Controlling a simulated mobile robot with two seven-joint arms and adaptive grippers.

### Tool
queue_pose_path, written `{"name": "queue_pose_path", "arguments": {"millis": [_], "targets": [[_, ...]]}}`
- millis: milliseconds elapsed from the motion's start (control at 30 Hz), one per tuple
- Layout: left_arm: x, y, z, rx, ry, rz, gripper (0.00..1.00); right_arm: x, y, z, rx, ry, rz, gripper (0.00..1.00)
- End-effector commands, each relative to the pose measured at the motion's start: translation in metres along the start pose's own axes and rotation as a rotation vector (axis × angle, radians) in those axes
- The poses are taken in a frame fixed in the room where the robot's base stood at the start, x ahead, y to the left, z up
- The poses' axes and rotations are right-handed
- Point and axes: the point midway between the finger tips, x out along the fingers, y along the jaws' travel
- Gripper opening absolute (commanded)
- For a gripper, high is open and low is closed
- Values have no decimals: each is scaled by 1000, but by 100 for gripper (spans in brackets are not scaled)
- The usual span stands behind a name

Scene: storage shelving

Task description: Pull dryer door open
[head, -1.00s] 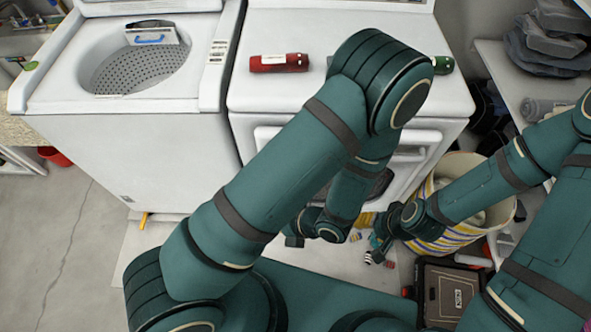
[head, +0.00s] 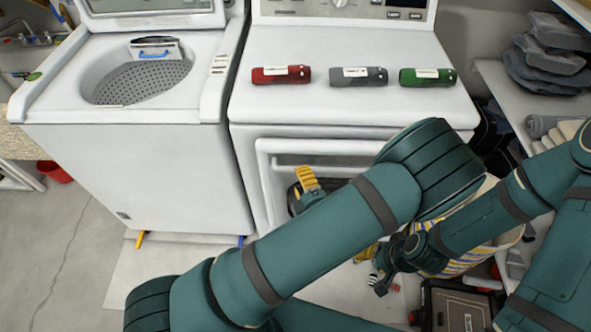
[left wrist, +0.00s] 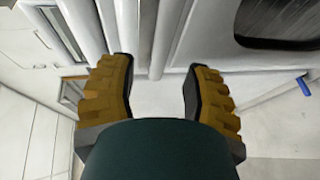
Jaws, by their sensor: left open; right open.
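The white dryer (head: 243,180) stands right of the washer, and its front door (head: 263,165) looks shut. My left gripper (head: 306,184), with yellow finger pads, is close to the door front by the handle's left part. In the left wrist view its open fingers (left wrist: 158,68) have white ridges of the dryer front ahead of and between the tips; contact cannot be told. The dark door window (left wrist: 280,22) shows there too. My right gripper (head: 378,270) is open and low at the right.
Red (head: 281,75), grey (head: 358,76) and green (head: 428,77) cylinders lie on the dryer top. The open-topped washer (head: 140,165) stands left. A striped basket (head: 470,258) and a dark case (head: 462,305) crowd the right floor.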

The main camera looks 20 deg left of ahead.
Motion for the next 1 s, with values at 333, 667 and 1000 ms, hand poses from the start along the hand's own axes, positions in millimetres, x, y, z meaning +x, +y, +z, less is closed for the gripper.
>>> {"name": "queue_pose_path", "arguments": {"millis": [333,667,1000], "targets": [[46,-1,0,-2,2,-1,49,8,3,-1,0,4,0,47],[51,0,0,-1,0,-1,49,8,3,-1,0,5,0,47],[51,0,0,-1,1,-1,0,8,3,-1,0,5,0,47]]}}
